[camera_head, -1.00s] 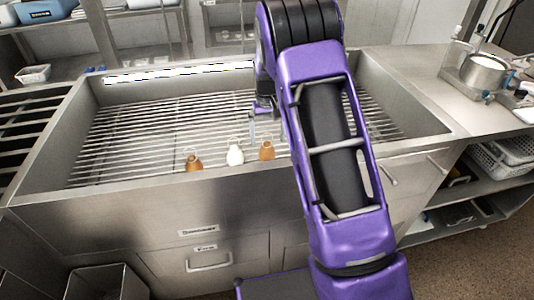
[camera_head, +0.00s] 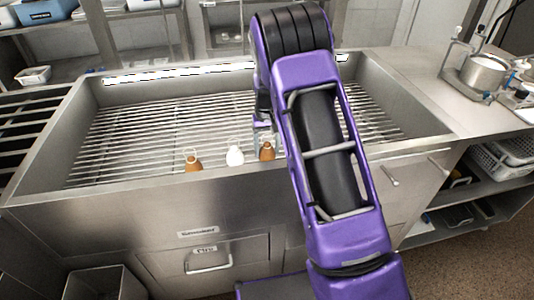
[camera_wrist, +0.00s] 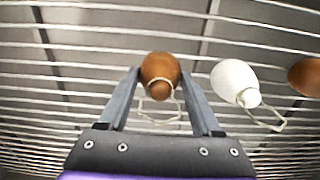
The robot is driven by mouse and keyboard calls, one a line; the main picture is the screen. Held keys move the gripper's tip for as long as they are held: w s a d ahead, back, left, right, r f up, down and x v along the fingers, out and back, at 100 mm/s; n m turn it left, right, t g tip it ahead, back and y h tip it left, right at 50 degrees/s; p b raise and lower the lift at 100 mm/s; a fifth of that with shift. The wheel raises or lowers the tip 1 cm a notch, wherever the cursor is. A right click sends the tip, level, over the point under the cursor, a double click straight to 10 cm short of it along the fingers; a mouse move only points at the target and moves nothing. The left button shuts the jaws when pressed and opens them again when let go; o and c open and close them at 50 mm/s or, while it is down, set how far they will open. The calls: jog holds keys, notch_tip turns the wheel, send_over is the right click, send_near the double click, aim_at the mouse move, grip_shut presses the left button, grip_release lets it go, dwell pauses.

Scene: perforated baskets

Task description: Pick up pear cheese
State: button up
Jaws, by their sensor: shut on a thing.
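Three pear-shaped cheeses with string loops stand in a row along the near edge of the metal rack (camera_head: 130,145). In the head view they are a brown one on the left (camera_head: 194,162), a white one in the middle (camera_head: 235,156) and a brown one on the right (camera_head: 267,152). My gripper (camera_head: 264,135) is at the right brown cheese. In the wrist view, its two fingers (camera_wrist: 160,82) are on either side of that brown cheese (camera_wrist: 160,68), shut on it. The white cheese (camera_wrist: 234,80) and the other brown cheese (camera_wrist: 306,76) are to the right there.
The rack lies in a steel basin with raised walls (camera_head: 110,187). A counter with a metal pot (camera_head: 487,72) is at the right. The rack behind the cheeses is bare.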

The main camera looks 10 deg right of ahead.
jog(key=shift+c, duration=0.5)
notch_tip(320, 180, up, 10)
jog(key=shift+r+p, duration=0.1)
jog(key=shift+p, duration=0.7)
